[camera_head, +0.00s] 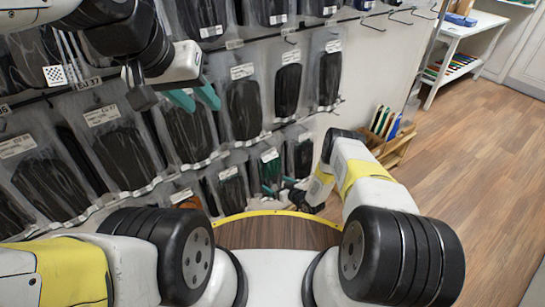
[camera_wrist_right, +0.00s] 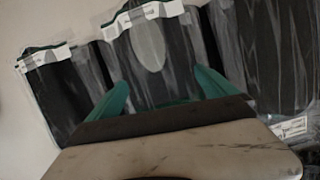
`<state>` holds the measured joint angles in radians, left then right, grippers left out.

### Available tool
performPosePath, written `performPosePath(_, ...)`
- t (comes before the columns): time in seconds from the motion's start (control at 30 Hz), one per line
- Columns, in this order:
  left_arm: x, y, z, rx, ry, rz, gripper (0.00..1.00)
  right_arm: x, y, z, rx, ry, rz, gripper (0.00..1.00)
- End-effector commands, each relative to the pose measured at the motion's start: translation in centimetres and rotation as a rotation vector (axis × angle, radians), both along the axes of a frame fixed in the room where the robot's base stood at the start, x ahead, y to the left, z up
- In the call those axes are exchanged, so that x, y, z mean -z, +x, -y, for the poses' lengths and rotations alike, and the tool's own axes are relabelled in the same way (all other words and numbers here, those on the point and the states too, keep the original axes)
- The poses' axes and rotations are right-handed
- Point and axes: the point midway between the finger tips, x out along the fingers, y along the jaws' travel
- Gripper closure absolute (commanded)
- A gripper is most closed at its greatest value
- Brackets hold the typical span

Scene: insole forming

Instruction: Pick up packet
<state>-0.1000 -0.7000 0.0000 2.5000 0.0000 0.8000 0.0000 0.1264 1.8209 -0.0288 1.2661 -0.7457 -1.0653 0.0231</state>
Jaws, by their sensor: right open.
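Clear packets with black insoles hang in rows on the wall rack. In the right wrist view, one packet (camera_wrist_right: 150,45) with a white label along its top is straight ahead, between the teal fingers of my right gripper (camera_wrist_right: 163,92). The fingers are apart, one toward each side of the packet; I cannot tell whether they touch it. In the head view my right gripper is low, in front of a lower-row packet (camera_head: 269,157), and partly hidden by its own wrist. My left gripper (camera_head: 194,97) is high at the left, teal fingers apart, in front of hanging packets, with nothing visible in it.
Neighbouring packets hang close on both sides (camera_wrist_right: 70,85) (camera_wrist_right: 278,60). A wooden box (camera_head: 392,150) with coloured items stands on the floor at the right end of the rack. A white table (camera_head: 470,25) is further back. The wooden floor (camera_head: 480,170) at right is clear.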

Motion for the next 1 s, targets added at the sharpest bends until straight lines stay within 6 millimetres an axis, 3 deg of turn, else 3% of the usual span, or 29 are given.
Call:
performPosePath(0.33, 0.0, 0.0, 0.0, 0.0, 0.0, 0.0, 0.64, 0.3, 0.66, -0.5, 0.0, 0.001, -0.001, 0.06)
performPosePath(0.67, 0.0, 0.0, 0.0, 0.0, 0.0, 0.0, 0.64, 0.29, 0.65, -0.48, 0.0, 0.001, -0.001, 0.71)
performPosePath(1.0, 0.0, 0.0, 0.0, 0.0, 0.0, 0.0, 0.64, -0.02, 0.67, -0.49, 0.0, 0.001, -0.001, 0.73)
